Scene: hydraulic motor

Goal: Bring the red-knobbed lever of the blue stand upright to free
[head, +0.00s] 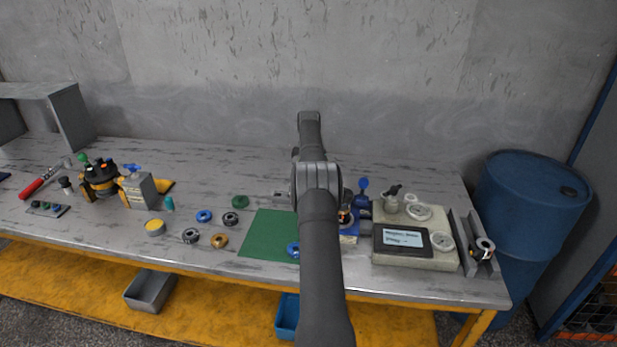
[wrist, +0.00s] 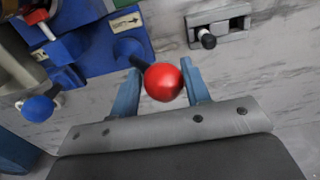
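In the wrist view the lever's red ball knob (wrist: 163,82) sits at the end of a short dark rod (wrist: 134,50) coming from the blue stand (wrist: 95,45). The lever leans out to one side of the stand. My gripper (wrist: 161,68) is open, with one blue-grey finger on each side of the knob. A small gap shows on the right; whether the left finger touches cannot be told. In the head view the blue stand (head: 349,239) is mostly hidden behind my arm, and the red knob and gripper are hidden.
A blue ball knob (wrist: 38,107) is left of the gripper in the wrist view. A grey block with a black knob (wrist: 208,41) lies beyond the fingers. In the head view a beige gauge unit (head: 415,262) stands right of the stand, and a green mat (head: 262,235) lies left.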

